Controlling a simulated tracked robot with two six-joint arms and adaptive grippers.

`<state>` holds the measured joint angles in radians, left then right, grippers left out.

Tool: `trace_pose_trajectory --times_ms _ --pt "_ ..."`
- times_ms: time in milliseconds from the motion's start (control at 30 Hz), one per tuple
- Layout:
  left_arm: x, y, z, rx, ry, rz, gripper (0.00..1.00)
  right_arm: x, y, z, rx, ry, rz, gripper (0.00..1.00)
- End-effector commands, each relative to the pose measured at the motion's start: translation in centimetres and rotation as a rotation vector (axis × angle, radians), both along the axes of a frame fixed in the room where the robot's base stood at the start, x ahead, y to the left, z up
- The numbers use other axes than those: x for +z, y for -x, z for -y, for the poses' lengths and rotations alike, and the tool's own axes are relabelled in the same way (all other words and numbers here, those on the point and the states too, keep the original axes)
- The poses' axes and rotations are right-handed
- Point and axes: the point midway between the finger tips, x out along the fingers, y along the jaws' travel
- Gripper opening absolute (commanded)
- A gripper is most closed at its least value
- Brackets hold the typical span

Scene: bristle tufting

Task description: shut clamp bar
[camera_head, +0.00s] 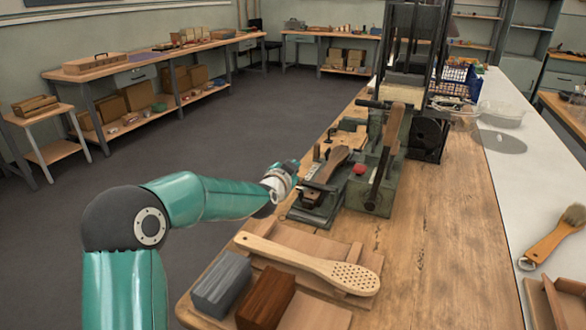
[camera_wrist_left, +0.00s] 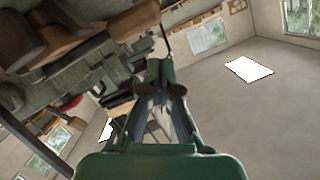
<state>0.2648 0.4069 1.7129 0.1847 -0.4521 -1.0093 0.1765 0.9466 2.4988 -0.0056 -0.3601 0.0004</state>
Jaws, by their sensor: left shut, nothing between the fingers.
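A dark metal fixture (camera_head: 316,212) stands near the left edge of the bench, with a brown wooden brush body (camera_head: 333,163) tilted upward in it. A dark bar (camera_head: 318,186) lies across the fixture and seems to be the clamp bar; its exact position is hard to tell. My left gripper (camera_head: 294,170) is at the left side of the fixture, close to the bar; contact cannot be told. Its fingers (camera_wrist_left: 163,98) are together and empty in the left wrist view, where the brown wooden body (camera_wrist_left: 104,27) shows at the upper left. My right gripper is not in view.
A green machine (camera_head: 378,178) with a long lever and red button stands right of the fixture. A perforated wooden paddle (camera_head: 310,264), a grey block (camera_head: 221,284) and a brown block (camera_head: 266,298) lie in front.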

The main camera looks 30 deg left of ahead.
Motion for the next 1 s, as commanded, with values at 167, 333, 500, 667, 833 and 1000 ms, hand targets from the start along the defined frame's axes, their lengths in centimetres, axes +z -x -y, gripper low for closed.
trace_pose_trajectory --times_ms 167,333,500,667,833,1000 --pt "0.6 0.0 0.0 0.000 0.000 0.000 0.00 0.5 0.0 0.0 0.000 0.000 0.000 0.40" --pt "2.6 0.0 -0.1 0.001 -0.001 0.002 0.00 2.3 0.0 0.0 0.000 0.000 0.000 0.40" --pt "4.4 0.9 0.0 0.002 0.000 0.000 0.00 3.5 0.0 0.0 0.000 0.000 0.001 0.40" --pt "5.1 4.6 0.7 0.002 -0.001 0.002 0.00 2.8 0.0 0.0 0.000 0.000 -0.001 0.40" --pt "5.8 7.6 1.2 0.003 -0.001 0.001 0.00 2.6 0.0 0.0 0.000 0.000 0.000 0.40" --pt "6.2 9.3 1.4 0.003 -0.001 0.000 0.00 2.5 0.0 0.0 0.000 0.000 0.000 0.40"
